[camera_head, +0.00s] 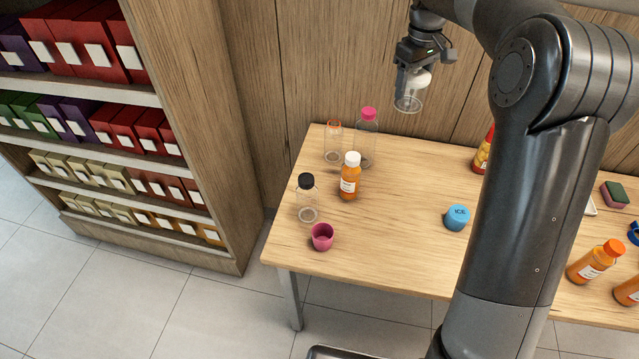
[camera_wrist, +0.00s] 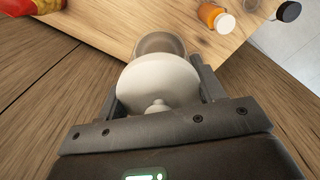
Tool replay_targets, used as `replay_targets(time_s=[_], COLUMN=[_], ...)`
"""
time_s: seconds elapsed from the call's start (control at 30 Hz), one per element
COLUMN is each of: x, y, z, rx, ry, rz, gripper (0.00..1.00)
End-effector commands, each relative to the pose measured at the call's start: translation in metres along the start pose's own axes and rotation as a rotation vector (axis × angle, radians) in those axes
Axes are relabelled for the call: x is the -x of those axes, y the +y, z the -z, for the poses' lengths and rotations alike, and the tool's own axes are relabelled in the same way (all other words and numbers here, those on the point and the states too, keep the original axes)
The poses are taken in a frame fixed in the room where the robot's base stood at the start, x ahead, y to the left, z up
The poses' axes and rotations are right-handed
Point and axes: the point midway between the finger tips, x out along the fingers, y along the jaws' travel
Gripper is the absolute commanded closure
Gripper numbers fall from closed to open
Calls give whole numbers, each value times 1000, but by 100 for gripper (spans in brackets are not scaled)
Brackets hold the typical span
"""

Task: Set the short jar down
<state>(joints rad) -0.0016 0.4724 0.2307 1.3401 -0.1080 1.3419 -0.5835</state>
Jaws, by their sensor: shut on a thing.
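My gripper (camera_head: 414,78) is shut on the short jar (camera_head: 408,101), a clear jar with a white lid. The jar hangs below my gripper, high up near the wooden wall at the table's back edge, apart from the table (camera_head: 400,240). In the wrist view my gripper (camera_wrist: 160,84) has its fingers on both sides of the round white lid (camera_wrist: 158,82). The jar's clear body (camera_wrist: 160,42) shows partly beyond the lid, with the wooden tabletop behind it.
On the table's left stand a pink-capped clear bottle (camera_head: 367,140), an orange-rimmed clear jar (camera_head: 333,142), a white-capped orange bottle (camera_head: 350,180), a black-lidded jar (camera_head: 307,200) and a pink cup (camera_head: 322,237). A blue container (camera_head: 457,218) stands mid-table. Between them the tabletop is bare.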

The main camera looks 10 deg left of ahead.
Motion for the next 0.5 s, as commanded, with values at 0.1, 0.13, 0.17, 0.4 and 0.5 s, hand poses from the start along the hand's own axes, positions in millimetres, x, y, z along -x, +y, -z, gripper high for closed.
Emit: replay_targets(time_s=[0.1, 0.13, 0.17, 0.4, 0.5], x=[1, 1, 1, 1, 1], y=[-40, -49, -58, -112, -131], z=[32, 38, 44, 76, 86], rx=[67, 80, 93, 172, 200], ry=[1, 2, 2, 1, 1], rz=[-1, -1, -1, -1, -1], gripper=[67, 67, 67, 67, 67])
